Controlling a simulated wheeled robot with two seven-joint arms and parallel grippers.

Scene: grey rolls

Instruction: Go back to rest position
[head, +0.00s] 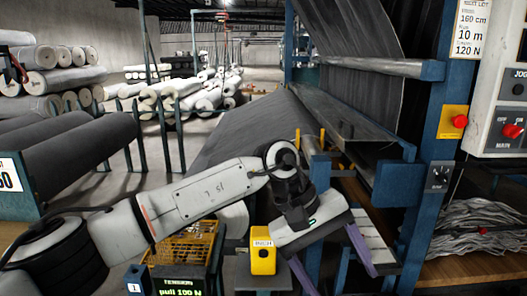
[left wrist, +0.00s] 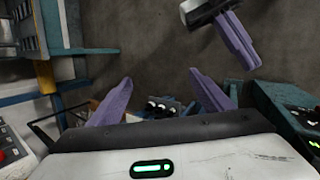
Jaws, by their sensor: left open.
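My left arm comes in from the left in the head view and reaches over the middle, in front of the machine. My left gripper (head: 338,275) points down with its two purple fingers spread apart. In the left wrist view the left gripper (left wrist: 162,78) also shows open, with nothing held between the fingertips. A second pale gripper with purple fingers, apparently my right gripper (left wrist: 238,42), shows at the top right of the left wrist view over the grey floor. Whether its jaws are open is unclear. It is not seen in the head view.
A yellow button box (head: 262,257), a tension display (head: 178,283) and a yellow crate (head: 188,249) lie close below my left arm. The blue machine frame (head: 440,125) stands right, with a control panel (head: 505,95). Grey rolls (head: 75,155) lie left.

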